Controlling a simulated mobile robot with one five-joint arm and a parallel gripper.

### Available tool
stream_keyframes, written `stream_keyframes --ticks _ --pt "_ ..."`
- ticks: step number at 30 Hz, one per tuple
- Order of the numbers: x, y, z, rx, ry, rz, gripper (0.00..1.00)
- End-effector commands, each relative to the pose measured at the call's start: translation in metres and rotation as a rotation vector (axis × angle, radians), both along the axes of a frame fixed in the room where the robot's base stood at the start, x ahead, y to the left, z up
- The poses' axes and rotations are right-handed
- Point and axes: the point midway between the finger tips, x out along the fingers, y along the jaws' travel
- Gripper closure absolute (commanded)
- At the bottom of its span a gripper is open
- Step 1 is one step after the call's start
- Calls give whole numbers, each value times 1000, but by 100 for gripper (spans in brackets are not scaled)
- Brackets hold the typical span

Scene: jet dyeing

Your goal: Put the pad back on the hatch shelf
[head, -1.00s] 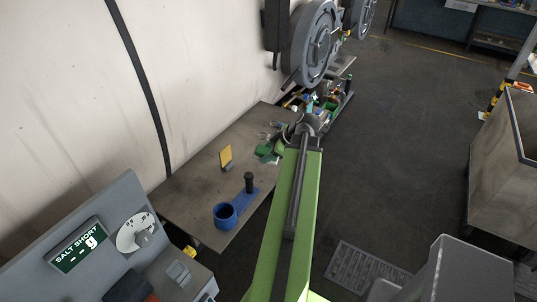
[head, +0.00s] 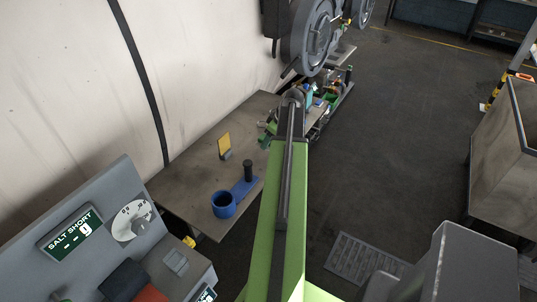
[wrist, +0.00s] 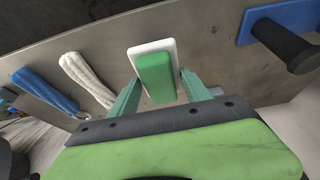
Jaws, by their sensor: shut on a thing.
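My gripper (wrist: 158,84) is shut on the pad (wrist: 153,78), a block with a green front and a white backing. The teal fingers stand at its two sides in the wrist view. Behind the pad is a grey-brown surface; I cannot tell whether the pad touches it. In the head view my arm hides most of the gripper, near the far end of the grey-brown table (head: 185,188). The round grey hatch (head: 306,38) is at the top. A shelf with several small items lies below it, partly hidden by the arm.
A white looped hank (wrist: 86,80) and a blue one (wrist: 42,90) lie left of the pad.

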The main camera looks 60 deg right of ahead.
Motion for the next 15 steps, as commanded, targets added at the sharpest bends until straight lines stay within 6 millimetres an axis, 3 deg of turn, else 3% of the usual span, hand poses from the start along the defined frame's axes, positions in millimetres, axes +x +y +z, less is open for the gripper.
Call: stream_keyframes --ticks 6,14,15 --pt "3 -1 -5 0 0 -1 77" --pt "3 -1 -46 0 0 -1 77" --pt "3 -1 -46 0 0 -1 82"
